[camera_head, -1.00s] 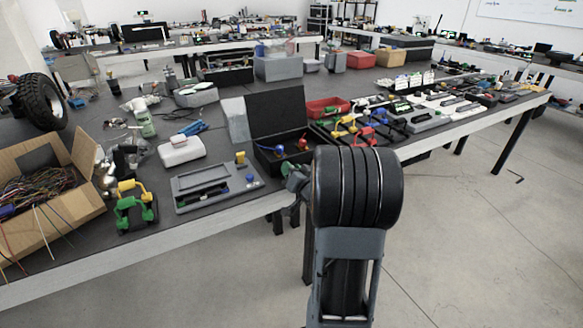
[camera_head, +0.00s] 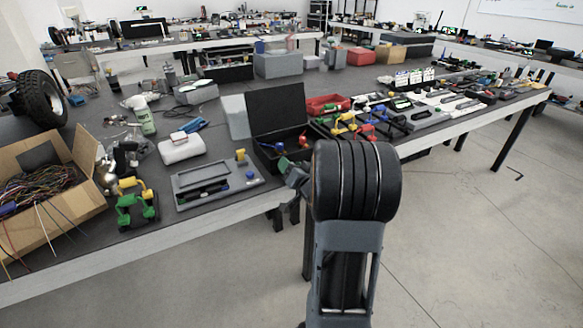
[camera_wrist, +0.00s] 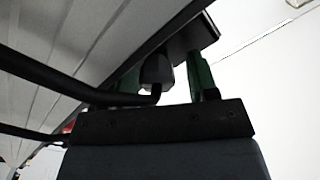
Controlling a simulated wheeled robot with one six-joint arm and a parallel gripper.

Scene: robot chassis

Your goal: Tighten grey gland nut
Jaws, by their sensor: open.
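In the wrist view, the grey gland nut (camera_wrist: 156,69) appears as a dark, rounded piece between the green fingers of my open gripper (camera_wrist: 166,80). A black cable (camera_wrist: 68,88) curves away to the left from below it. The fingers stand on either side of the nut; whether either touches it is unclear. A dark box edge (camera_wrist: 192,37) lies just beyond. In the head view, my gripper (camera_head: 287,164) is at the front of the open black case (camera_head: 277,107), by the table edge. The nut is not distinguishable there, and my arm hides part of the case front.
A grey tray (camera_head: 190,202) and a white box (camera_head: 181,148) are left of the case. A red bin (camera_head: 327,103) and several coloured tools lie to its right. A cardboard box (camera_head: 50,225) of wires stands at left. The floor in front is clear.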

